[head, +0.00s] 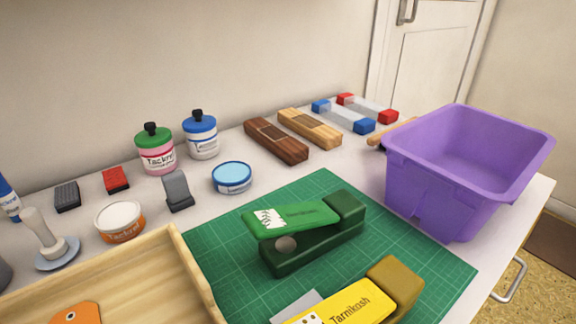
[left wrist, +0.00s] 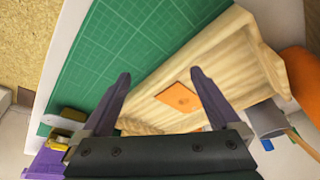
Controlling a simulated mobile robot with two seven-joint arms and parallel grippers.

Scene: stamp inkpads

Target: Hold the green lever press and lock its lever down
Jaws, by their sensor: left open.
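The green lever press (head: 325,242) stands on the green cutting mat (head: 225,245) in the head view. It has a dark green base and a lighter green lever (head: 305,217) with a white graphic. The lever's left end sits up off the base, with a gap and a round grey part between them. My left gripper (left wrist: 160,80) is open and empty in the left wrist view, with the wooden tray and the mat below it. It does not show in the head view, and I cannot make out the green press in the wrist view. My right gripper is in neither view.
A yellow press (head: 345,303) stands just in front of the green one. The wooden tray (head: 195,275) with an orange piece (head: 75,314) lies to the left, a purple bin (head: 420,195) to the right. Bottles, tins and stamps stand behind.

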